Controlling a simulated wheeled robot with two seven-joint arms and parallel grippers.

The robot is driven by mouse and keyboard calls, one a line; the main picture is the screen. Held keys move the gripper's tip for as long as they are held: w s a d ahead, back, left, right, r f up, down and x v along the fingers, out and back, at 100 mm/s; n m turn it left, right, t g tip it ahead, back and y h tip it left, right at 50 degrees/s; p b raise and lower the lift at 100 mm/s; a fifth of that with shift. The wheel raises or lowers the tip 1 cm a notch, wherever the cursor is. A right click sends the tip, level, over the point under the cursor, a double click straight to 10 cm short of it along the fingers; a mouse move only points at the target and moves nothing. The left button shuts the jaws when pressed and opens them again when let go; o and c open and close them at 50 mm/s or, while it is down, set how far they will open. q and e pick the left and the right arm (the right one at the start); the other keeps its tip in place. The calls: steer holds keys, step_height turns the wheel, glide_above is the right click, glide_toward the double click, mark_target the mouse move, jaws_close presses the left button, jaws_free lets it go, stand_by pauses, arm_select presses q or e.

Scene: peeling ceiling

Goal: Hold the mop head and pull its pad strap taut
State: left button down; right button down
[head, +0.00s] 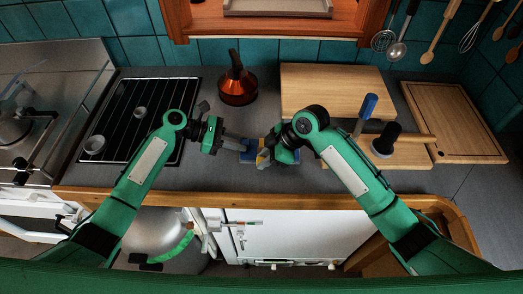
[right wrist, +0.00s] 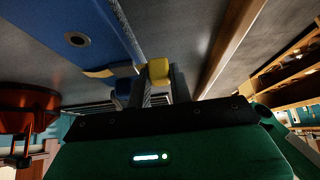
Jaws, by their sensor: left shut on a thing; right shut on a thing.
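The mop head (head: 249,156) is a flat blue piece above the counter near its front edge, partly hidden by my grippers. My left gripper (head: 241,145) is shut on its left part. My right gripper (head: 265,154) is shut on the yellow strap tab (head: 263,161) at the mop head's right side. In the right wrist view the blue mop head (right wrist: 98,22) runs along the upper left, and the yellow tab (right wrist: 159,72) sits between the fingers of my right gripper (right wrist: 152,84). I cannot tell how taut the strap is.
A copper kettle (head: 238,90) stands behind. A black rack (head: 118,125) lies at left. Wooden boards (head: 335,90) lie at the back right, with a blue-handled item (head: 368,106) and a dark upright object (head: 386,139) near my right arm.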

steer(key=shift+s, duration=1.5)
steer(key=shift+s, duration=1.2)
steer(key=shift+s+f, duration=0.1)
steer(key=shift+s, duration=0.2)
steer(key=shift+c, duration=1.8)
jaws_free()
steer(key=shift+w, duration=0.1)
